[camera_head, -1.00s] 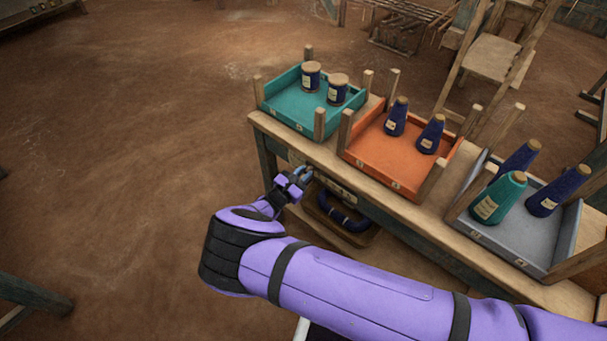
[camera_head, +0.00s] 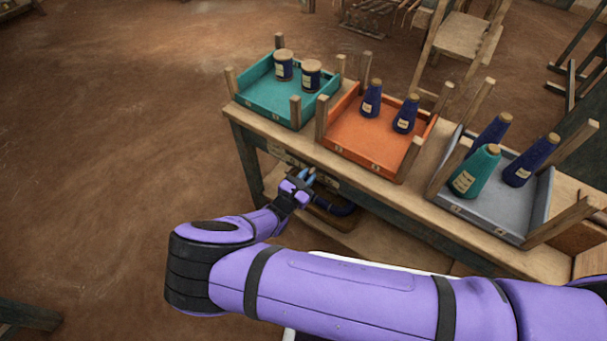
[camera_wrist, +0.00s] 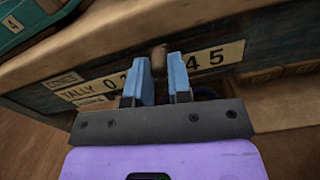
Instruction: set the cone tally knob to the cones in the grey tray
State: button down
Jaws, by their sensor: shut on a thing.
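The tally plate (camera_wrist: 215,60) is a pale strip on the table's front, marked CONES TALLY. Its 0, 4 and 5 show; the middle numbers are hidden behind my fingers. The wooden knob (camera_wrist: 158,57) sits between my blue fingertips at the plate. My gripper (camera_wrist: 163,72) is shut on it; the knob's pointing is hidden. In the head view my gripper (camera_head: 304,176) is at the table front, below the teal and orange trays. The grey tray (camera_head: 482,216) at the right holds three cones: a teal cone (camera_head: 474,172) and two dark blue cones (camera_head: 490,134) (camera_head: 530,162).
The teal tray (camera_head: 265,105) holds two dark blue spools with pale tops. The orange tray (camera_head: 365,145) holds two dark blue cones. Wooden posts stand at the tray corners. A dark curved object (camera_head: 335,207) lies on the shelf below.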

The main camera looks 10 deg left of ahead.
jog(key=c, duration=1)
grip_release()
jog(key=shift+c, duration=0.2)
jog(key=v, duration=1.1)
jog(key=shift+f, duration=0.1)
